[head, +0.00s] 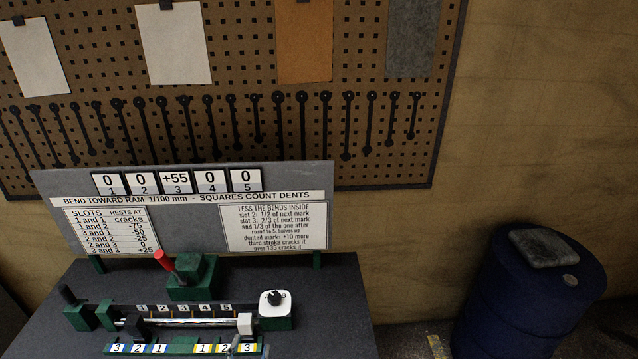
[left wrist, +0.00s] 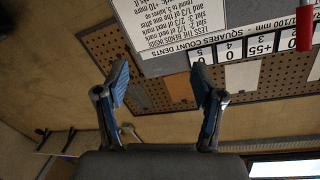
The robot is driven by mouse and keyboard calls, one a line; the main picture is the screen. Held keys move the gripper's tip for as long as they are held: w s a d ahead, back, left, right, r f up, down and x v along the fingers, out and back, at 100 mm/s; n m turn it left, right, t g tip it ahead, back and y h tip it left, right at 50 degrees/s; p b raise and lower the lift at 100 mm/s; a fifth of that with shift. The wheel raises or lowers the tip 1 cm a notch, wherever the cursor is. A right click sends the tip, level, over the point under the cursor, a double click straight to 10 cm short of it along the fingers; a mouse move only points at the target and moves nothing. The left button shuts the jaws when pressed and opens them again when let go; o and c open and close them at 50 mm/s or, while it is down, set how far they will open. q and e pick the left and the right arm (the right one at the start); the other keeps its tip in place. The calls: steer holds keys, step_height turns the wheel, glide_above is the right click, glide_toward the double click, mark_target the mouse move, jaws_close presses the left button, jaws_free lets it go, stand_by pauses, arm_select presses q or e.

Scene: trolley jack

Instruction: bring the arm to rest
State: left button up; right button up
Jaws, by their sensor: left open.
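My left gripper (left wrist: 160,76) shows in the left wrist view, with its two blue-padded fingers spread wide and nothing between them. The wrist view is upside down, and the sign board (left wrist: 200,25) and pegboard (left wrist: 165,93) appear beyond the fingers. I cannot make out either gripper in the head view. My right gripper is in neither view.
The grey sign board (head: 190,180) stands upright at the back of the bench, its counters reading 0, 0, +55, 0, 0. Behind it, a pegboard (head: 440,100) holds several wrenches and sheets. A blue drum (head: 520,300) stands right of the bench, with a gap of floor between.

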arm_select(q)
steer(key=s+a+f+n+g+y, duration=0.1)
steer(key=s+a+f+n+g, duration=0.1)
steer(key=s+f+g, duration=0.4)
steer(key=s+a+f+n+g+y, duration=0.1)
steer(key=s+a+f+g, duration=0.15)
steer(key=s+f, duration=0.45)
steer(key=s+f+g, duration=0.5)
steer(key=s+f, duration=0.3)
steer(key=s, duration=0.2)
steer(key=s+f+g, duration=0.1)
steer(key=s+f, duration=0.1)
steer(key=f, duration=1.2)
steer(key=s+f+g, duration=0.1)
steer(key=s+f, duration=0.2)
steer(key=f, duration=1.2)
steer(key=s+a+f, duration=0.3)
steer(key=s+f, duration=1)
steer(key=s, duration=0.3)
steer(key=shift+g, duration=0.45)
